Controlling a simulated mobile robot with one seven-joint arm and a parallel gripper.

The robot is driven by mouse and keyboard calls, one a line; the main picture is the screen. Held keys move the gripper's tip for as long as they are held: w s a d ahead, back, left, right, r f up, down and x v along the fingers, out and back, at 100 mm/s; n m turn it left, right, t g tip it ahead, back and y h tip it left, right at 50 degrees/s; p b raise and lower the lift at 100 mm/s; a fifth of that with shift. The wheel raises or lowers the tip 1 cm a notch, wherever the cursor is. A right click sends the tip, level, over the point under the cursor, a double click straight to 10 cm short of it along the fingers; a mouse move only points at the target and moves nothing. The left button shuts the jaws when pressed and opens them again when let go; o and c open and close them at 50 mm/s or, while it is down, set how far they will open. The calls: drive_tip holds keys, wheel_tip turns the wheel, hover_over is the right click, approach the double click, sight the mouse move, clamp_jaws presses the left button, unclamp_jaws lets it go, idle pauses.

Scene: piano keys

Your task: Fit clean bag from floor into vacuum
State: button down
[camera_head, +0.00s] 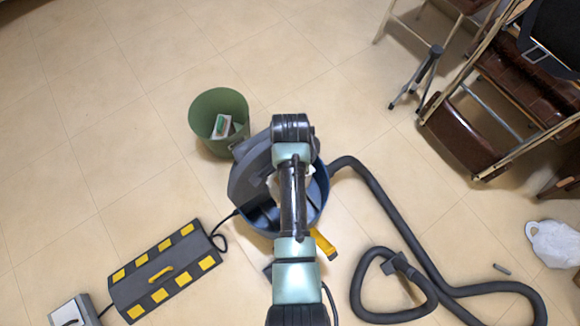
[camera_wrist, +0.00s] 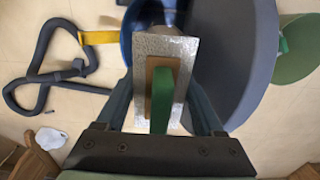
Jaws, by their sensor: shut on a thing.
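In the wrist view my gripper (camera_wrist: 160,88) is shut on a clean bag (camera_wrist: 181,52), a pale grey textured panel with a brown plate and a green strip. The vacuum (camera_head: 319,190) is a round blue canister; its blue wall also shows in the wrist view (camera_wrist: 127,38) beyond the bag. Its dark grey lid (camera_head: 246,180) is swung open to the left and stands beside the bag in the wrist view (camera_wrist: 235,60). The bag is over the open canister; I cannot tell its height or whether it touches. My arm hides most of the opening in the head view.
A green bin (camera_head: 207,105) with a used-looking bag (camera_head: 222,127) stands behind the vacuum. A black hose (camera_head: 385,200) curls to the right. A black-yellow box (camera_head: 165,272) lies at lower left. Chairs (camera_head: 460,135) and a white plastic bag (camera_head: 553,243) are at right.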

drive_tip(key=f+b, duration=0.1)
drive_tip(key=b, duration=0.1)
drive_tip(key=f+b, duration=0.4)
drive_tip(key=shift+w+f, duration=0.15)
drive_tip(key=shift+w, duration=0.1)
drive_tip(key=shift+p, duration=0.8)
idle(0.8)
idle(0.5)
